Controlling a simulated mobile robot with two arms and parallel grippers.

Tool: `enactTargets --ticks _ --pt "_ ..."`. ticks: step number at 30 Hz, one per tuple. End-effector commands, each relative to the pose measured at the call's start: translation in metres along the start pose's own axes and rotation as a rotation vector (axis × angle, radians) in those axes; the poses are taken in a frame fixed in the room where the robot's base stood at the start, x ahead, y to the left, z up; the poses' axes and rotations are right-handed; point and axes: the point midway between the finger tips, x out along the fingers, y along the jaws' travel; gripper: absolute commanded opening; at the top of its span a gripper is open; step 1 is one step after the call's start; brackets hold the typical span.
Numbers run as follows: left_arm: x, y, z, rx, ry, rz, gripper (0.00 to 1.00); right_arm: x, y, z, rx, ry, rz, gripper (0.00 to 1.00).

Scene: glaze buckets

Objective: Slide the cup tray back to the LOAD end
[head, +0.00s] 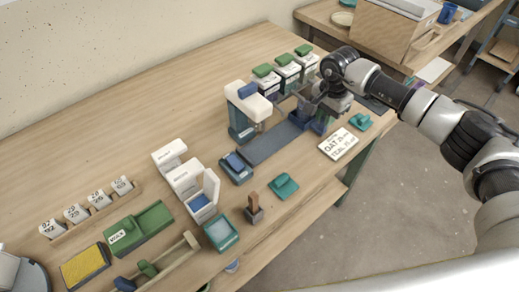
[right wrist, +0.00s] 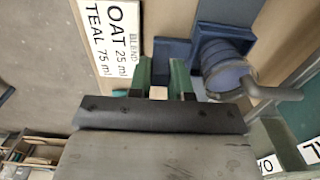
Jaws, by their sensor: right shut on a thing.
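The blue cup tray (head: 322,124) is at the right end of a dark slide track (head: 270,144), partly hidden by my right gripper. In the right wrist view it shows as a blue block (right wrist: 172,48) just past the fingertips. A round blue cup (right wrist: 222,62) with a grey bar beside it stands there too. My right gripper (head: 318,108) is down at the tray and shut on part of it; the green fingers (right wrist: 162,72) hide the exact grip. No LOAD label is readable. My left gripper is not in view.
A white dispenser (head: 243,108) stands over the track's left part. Several green-lidded white containers (head: 287,70) stand behind. A recipe card (head: 338,144) and a teal block (head: 361,122) lie to the front right. A small blue-topped box (head: 236,168) sits near the track's left end.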

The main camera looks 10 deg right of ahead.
Motion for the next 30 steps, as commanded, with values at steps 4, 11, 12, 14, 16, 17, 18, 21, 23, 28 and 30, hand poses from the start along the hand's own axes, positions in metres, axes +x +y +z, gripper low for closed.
enactTargets --ticks 4,11,12,14,16,17,18,21,23,28,30 --pt "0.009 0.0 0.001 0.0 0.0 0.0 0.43 0.002 0.0 -0.012 0.003 0.002 -0.001 0.0" --pt "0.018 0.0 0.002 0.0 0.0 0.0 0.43 0.002 0.0 -0.028 0.004 0.002 0.0 0.0" --pt "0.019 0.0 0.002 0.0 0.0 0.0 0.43 0.002 0.0 -0.031 0.004 0.002 0.0 0.0" --pt "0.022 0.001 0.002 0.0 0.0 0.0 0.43 0.002 0.0 -0.035 0.002 0.001 0.0 0.0" --pt "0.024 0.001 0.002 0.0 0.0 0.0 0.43 0.002 0.001 -0.038 0.003 0.001 0.001 0.0" --pt "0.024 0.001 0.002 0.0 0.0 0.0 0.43 0.002 0.001 -0.04 0.003 0.001 0.001 0.0" --pt "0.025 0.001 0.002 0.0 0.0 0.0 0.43 0.001 0.001 -0.041 0.002 0.001 0.001 0.0" --pt "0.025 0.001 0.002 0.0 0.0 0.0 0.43 0.0 0.001 -0.042 0.001 0.0 0.001 0.0" --pt "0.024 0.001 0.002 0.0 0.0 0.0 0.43 0.0 0.001 -0.042 0.0 0.0 0.001 0.0" --pt "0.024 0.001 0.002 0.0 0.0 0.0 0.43 0.0 0.001 -0.042 0.0 0.0 0.001 0.0" --pt "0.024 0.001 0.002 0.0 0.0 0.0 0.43 0.0 0.001 -0.042 0.0 0.0 0.001 0.0"
